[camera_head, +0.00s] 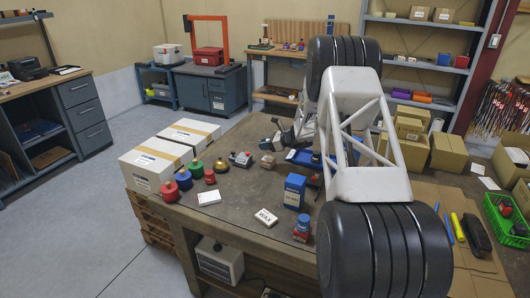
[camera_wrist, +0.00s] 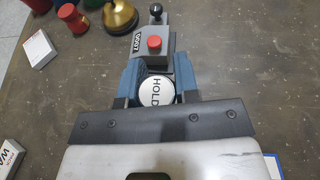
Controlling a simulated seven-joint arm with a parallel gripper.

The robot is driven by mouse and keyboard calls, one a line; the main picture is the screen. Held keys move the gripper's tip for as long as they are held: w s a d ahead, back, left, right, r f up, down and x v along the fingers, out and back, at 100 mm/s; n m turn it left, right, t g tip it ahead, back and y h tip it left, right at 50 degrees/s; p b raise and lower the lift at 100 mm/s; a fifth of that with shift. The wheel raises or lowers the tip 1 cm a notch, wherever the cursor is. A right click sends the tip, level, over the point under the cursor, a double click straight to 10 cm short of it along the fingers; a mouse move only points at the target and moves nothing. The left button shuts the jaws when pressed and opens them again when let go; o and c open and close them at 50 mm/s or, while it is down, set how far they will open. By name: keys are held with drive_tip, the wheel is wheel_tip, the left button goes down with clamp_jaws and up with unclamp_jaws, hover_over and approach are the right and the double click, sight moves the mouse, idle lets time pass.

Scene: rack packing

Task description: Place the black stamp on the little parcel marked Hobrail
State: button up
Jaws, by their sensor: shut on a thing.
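My gripper (camera_wrist: 157,82) is shut on a stamp (camera_wrist: 155,91) with a round white top reading HOLD. The stamp's body is mostly hidden, so its colour is unclear beyond a dark rim. In the head view my gripper (camera_head: 284,136) is above the workbench, partly covered by my arm. A small tan box (camera_head: 268,160), perhaps the little parcel, lies on the bench below it. Its marking is too small to read, and it is hidden in the wrist view.
A grey device (camera_wrist: 153,48) with a red button stands just beyond my fingers. Coloured pots (camera_head: 185,180), a brass bell-shaped thing (camera_head: 221,165), a white WAX box (camera_head: 265,217) and a blue box (camera_head: 294,191) are on the bench (camera_head: 235,222). Its middle is clear.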

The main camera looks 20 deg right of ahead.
drive_tip(key=shift+f, duration=1.85)
drive_tip(key=shift+f, duration=0.1)
drive_tip(key=o, duration=0.9)
drive_tip(key=shift+d, duration=0.1)
drive_tip(key=shift+v, duration=3.7)
